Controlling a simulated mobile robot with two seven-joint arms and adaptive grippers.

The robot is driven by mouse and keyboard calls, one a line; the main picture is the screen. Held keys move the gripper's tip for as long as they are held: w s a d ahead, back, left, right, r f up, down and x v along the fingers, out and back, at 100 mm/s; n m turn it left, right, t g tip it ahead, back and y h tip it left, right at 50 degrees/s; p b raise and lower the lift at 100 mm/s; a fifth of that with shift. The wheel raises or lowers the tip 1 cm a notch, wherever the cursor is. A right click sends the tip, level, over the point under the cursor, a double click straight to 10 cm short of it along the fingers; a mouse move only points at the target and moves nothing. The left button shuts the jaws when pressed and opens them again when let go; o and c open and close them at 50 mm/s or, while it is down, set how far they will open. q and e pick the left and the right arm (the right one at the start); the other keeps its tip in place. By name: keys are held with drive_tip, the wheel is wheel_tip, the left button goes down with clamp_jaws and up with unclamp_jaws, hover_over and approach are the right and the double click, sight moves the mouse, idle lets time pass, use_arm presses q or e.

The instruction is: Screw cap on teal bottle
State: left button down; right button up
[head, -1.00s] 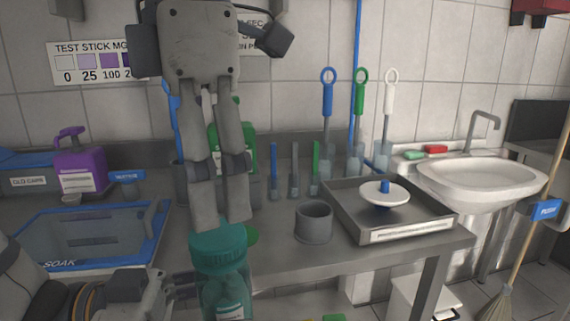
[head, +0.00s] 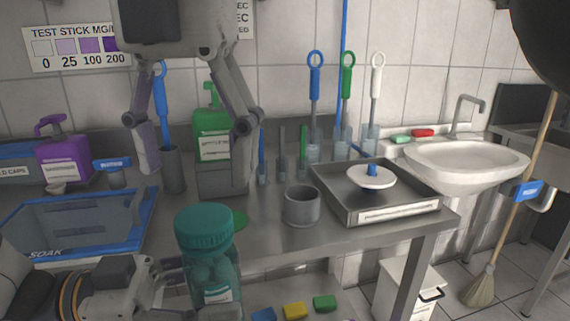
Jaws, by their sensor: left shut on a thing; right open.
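The teal bottle (head: 210,280) stands upright at the front, with round shapes showing through its clear teal wall. A ribbed teal cap (head: 204,227) sits level on its top; I cannot tell how tightly. My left gripper (head: 175,282) comes from the lower left and is shut on the bottle's side, its fingers partly hidden. My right gripper (head: 195,175) hangs from above, fingers spread wide and empty. Its fingertips are above and behind the cap in the picture, apart from it.
A blue-rimmed soak tub (head: 82,222) is left of the bottle. A grey cup (head: 301,206) and a metal tray (head: 405,205) with a white disc stand to the right on the bench. A green spray bottle (head: 212,132) and a purple jug (head: 63,160) stand behind.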

sight(204, 216)
wheel_tip(204, 216, down, 6)
drive_tip(key=shift+r, duration=0.15)
drive_tip(key=c, duration=1.2)
drive_tip(key=m, duration=0.4)
drive_tip(key=shift+d, duration=0.1)
drive_tip(key=shift+c, duration=0.2)
drive_tip(key=m, duration=0.3)
drive_tip(key=shift+m, duration=0.4)
drive_tip(key=m, duration=0.8)
